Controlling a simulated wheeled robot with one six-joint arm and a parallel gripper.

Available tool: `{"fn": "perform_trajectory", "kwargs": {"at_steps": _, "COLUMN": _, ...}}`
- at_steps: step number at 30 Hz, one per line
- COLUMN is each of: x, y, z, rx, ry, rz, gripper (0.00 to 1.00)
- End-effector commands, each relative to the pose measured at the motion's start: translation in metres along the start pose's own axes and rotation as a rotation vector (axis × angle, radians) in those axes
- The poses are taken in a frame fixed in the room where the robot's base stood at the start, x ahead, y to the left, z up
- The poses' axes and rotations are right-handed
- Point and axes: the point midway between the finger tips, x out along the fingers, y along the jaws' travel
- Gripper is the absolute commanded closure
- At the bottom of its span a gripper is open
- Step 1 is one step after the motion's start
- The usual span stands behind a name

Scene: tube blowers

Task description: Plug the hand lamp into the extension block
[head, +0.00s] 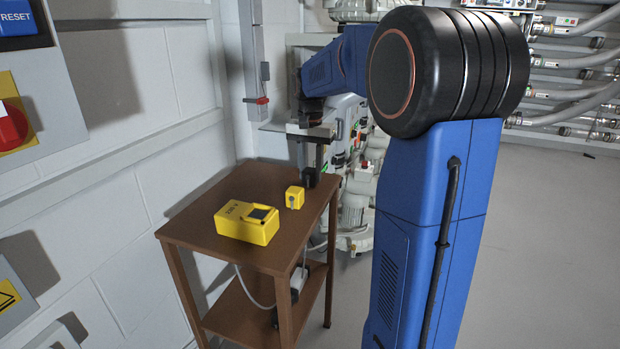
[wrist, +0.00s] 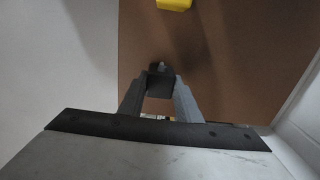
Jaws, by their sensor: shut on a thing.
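My gripper (head: 313,165) points down over the far right part of a brown table's top. In the wrist view its two grey fingers (wrist: 160,92) are shut on a small black block (wrist: 160,82), perhaps a plug, with a pale tip. I cannot tell whether the block touches the tabletop. A yellow box (head: 240,222) with dark lettering and a black-framed panel, perhaps the extension block, lies on the table's near part. A small yellow cube (head: 294,198) with a grey front part stands between the box and my gripper. I cannot identify the hand lamp for sure.
The brown table (head: 195,225) stands against the white wall at left. A white and dark item (head: 298,279) lies on its lower shelf, with a pale cable hanging beside it. Machinery and pipes (head: 575,90) stand behind.

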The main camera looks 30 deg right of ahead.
Motion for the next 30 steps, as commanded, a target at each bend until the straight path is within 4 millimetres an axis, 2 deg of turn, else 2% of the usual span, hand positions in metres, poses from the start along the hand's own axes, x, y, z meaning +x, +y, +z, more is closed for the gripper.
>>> {"fn": "perform_trajectory", "kwargs": {"at_steps": 30, "x": -0.041, "y": 0.0, "z": 0.0, "rx": 0.0, "ry": 0.001, "rz": -0.001, "gripper": 0.96}}
